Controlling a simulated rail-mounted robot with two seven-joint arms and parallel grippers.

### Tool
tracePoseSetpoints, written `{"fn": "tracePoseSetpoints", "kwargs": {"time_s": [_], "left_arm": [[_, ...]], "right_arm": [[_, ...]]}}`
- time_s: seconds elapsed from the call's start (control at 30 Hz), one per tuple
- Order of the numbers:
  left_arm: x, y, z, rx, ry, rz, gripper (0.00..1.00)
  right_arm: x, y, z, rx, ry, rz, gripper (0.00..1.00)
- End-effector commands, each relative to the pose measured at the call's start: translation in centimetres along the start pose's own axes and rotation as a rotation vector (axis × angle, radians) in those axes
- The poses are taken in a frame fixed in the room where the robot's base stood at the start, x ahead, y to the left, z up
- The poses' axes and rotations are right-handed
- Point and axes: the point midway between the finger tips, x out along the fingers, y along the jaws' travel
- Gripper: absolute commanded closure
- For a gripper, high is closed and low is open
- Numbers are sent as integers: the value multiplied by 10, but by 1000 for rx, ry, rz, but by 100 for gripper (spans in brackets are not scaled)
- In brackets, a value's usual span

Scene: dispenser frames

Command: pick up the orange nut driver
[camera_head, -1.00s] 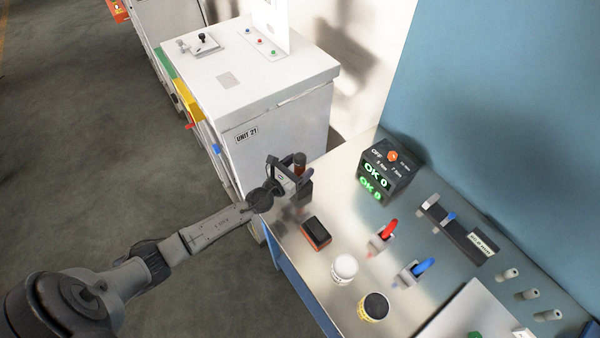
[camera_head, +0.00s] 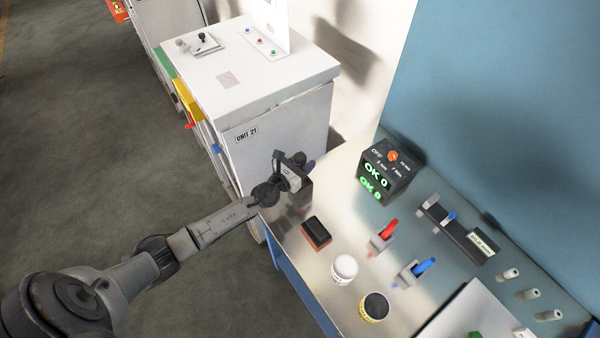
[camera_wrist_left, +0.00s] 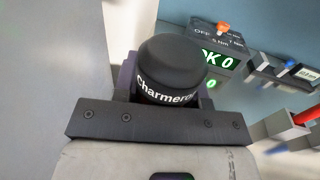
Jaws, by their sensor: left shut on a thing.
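My left gripper (camera_head: 298,178) is shut on a black cylinder, above the far left corner of the metal bench. In the left wrist view the black cylinder (camera_wrist_left: 172,70) has a rounded top and white lettering beginning "Charmero", and stands between the fingers behind my dark gripper bar. Its lower part is hidden, and no orange shows on it now. I cannot tell whether it is the orange nut driver. A red-handled tool (camera_head: 388,229) and a blue-handled tool (camera_head: 424,266) stand tilted in small grey holders on the bench. My right gripper is not in view.
A black box with an orange-red base (camera_head: 316,233), a white-lidded jar (camera_head: 345,268) and a black-lidded jar (camera_head: 374,306) stand near the bench's left edge. A dark controller showing "OK 0" (camera_head: 388,170) stands behind. The white Unit 21 cabinet (camera_head: 280,130) is beyond my gripper.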

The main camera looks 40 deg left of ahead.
Motion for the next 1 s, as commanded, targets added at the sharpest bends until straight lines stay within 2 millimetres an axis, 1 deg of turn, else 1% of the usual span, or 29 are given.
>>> {"fn": "tracePoseSetpoints", "kwargs": {"time_s": [0.03, 0.1, 0.13, 0.33, 0.43, 0.57, 0.8, 1.0], "left_arm": [[0, 0, 0, 0, 0, 0, 82], [0, 0, 0, 0, 0, 0, 89], [0, 0, 2, 0, -3, 0, 90], [0, 0, 2, 0, -3, 0, 90], [0, 0, 8, 0, -3, 1, 90], [0, 0, 25, -2, -3, 0, 90], [0, 0, 62, -1, -3, 0, 90], [0, 0, 85, 1, -3, -1, 90]], "right_arm": [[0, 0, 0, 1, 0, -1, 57], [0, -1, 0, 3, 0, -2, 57], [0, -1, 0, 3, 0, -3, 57], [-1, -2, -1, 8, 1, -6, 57], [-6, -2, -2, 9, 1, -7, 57], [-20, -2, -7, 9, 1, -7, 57], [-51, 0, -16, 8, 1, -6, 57], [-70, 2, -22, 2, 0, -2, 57]]}}
